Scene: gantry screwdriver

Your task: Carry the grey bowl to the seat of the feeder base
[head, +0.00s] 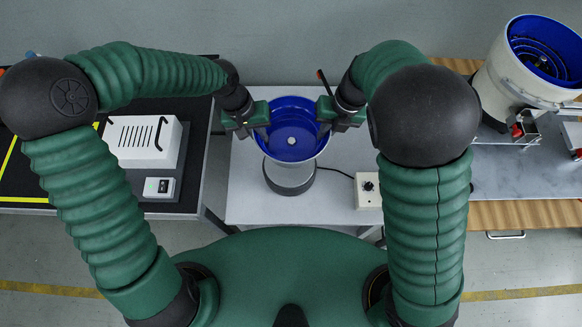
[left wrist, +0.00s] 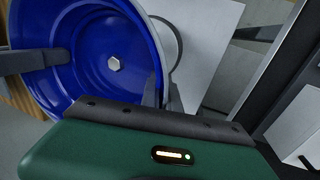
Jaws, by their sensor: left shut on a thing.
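The grey bowl (head: 306,148), blue inside with a pale hex nut at its centre, is between my two grippers in the head view. It also fills the upper left of the left wrist view (left wrist: 90,80). My left gripper (head: 262,126) is shut on its left rim. My right gripper (head: 326,122) has a finger over the right rim; its grip is not clear. The dark grey round feeder base (head: 290,182) stands on the white table, below and partly hidden by the bowl. I cannot tell whether the bowl touches the seat.
The white table (head: 245,195) carries a control box (head: 368,190) with a cable, right of the base. A second bowl feeder (head: 520,75) stands at the right. A black bench (head: 190,120) with a white vented box (head: 140,140) is at the left.

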